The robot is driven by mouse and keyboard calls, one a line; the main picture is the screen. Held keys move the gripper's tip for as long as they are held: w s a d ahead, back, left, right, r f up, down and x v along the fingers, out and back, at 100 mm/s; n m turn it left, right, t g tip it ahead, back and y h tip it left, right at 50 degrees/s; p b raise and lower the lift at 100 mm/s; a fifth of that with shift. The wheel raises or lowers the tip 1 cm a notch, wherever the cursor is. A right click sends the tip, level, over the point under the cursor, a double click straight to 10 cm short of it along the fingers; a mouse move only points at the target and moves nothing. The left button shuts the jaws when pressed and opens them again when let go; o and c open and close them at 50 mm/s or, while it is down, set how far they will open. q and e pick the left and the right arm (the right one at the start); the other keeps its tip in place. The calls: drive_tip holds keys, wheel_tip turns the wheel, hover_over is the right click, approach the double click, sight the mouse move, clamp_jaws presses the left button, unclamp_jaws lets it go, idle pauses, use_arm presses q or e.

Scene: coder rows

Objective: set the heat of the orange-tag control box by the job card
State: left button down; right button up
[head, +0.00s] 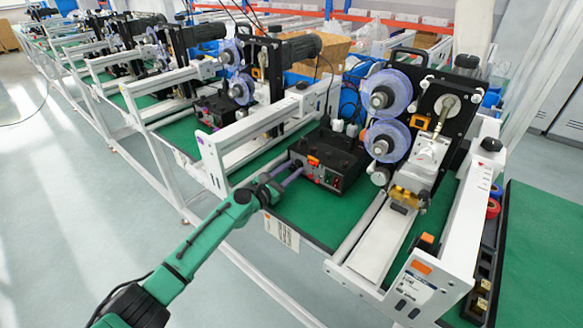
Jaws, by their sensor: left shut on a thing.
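The orange-tag control box (345,160) is a black box on the green bench top, with an orange tag (313,160) on its front and small red and green lights on its front panel. My left gripper (296,168) reaches the left end of this front panel and is shut on a control there; the fingers hide it, so its setting cannot be read. A white card with an orange mark (412,285) is on the end of the white frame at the right; its print is too small to read. My right gripper is not in view.
A coding machine with two clear purple reels (391,92) stands right of the box. A white sheet (281,229) hangs at the bench's front edge. A white rail (255,122) is left of the box. Similar stations run to the back left. The floor at left is clear.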

use_arm(q)
drive_tip(key=shift+m+b, duration=0.35)
drive_tip(key=shift+m, duration=1.55)
drive_tip(key=c, duration=0.8)
unclamp_jaws()
drive_tip(key=shift+c, duration=0.2)
